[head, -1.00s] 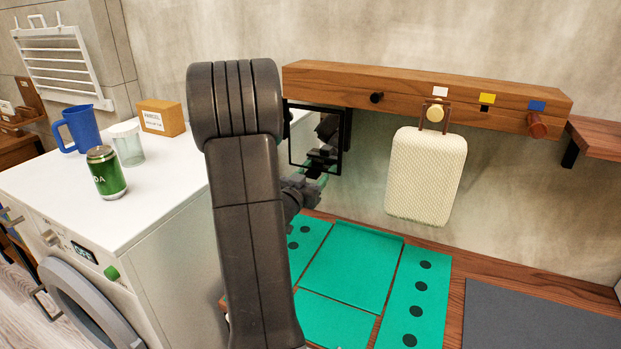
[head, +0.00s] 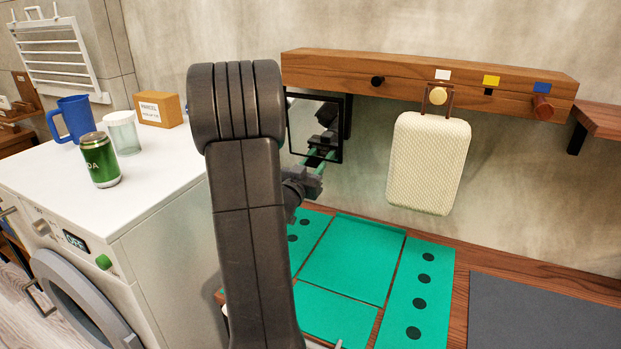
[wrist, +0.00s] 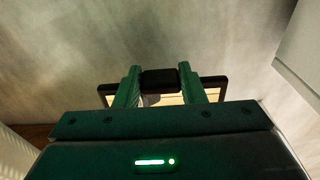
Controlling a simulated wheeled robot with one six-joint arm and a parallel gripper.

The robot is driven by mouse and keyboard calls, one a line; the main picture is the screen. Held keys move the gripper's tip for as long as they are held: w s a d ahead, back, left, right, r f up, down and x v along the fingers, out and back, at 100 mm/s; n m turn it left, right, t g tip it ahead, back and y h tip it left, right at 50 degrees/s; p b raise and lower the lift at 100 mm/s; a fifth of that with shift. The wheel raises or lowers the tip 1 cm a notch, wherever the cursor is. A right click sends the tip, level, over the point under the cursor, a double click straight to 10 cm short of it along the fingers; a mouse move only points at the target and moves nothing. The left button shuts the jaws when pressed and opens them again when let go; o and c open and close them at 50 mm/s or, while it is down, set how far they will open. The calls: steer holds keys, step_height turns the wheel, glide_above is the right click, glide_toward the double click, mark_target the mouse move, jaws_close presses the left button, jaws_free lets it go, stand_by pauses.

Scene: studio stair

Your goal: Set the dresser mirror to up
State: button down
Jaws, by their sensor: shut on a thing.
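The dresser mirror (head: 302,115) is a small square glass in a black frame, left of the middle in the head view, below the left end of the wooden rail. My gripper (head: 317,165) is at its lower edge, and its reflection shows in the glass. In the wrist view, the green fingers of my gripper (wrist: 158,72) are on both sides of a black tab (wrist: 160,80) at the mirror's edge, shut on it. The mirror frame shows on either side of the fingers.
The wooden rail (head: 400,75) carries a hanging cream bag (head: 428,160) and pegs. A white washer (head: 150,200) stands left with a green can (head: 100,160), blue jug (head: 73,118), glass (head: 123,133) and box (head: 159,109). A green mat (head: 350,260) lies below.

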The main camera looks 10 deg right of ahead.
steer(key=shift+w+d+f+t+h+b, duration=0.25)
steer(key=shift+w+t+b, duration=0.2)
steer(key=shift+b, duration=1.3)
steer(key=shift+w+d+f+t+h+b, duration=0.1)
steer(key=shift+w+d+t+h+b, duration=0.3)
steer(key=shift+b, duration=1.35)
steer(key=shift+w+r+t+b, duration=0.2)
steer(key=shift+r+t+b, duration=0.1)
steer(key=shift+b, duration=0.3)
steer(key=c, duration=0.9)
jaws_free()
steer(key=b+v, duration=0.1)
steer(key=v, duration=1.2)
steer(key=shift+s+a+f, duration=0.15)
steer(key=shift+s+a, duration=0.05)
steer(key=shift+s, duration=0.1)
steer(key=shift+w, duration=0.1)
steer(key=p+x, duration=0.1)
steer(key=x, duration=1.2)
steer(key=shift+w+d+r, duration=0.2)
steer(key=shift+w+d, duration=0.05)
steer(key=shift+d, duration=0.05)
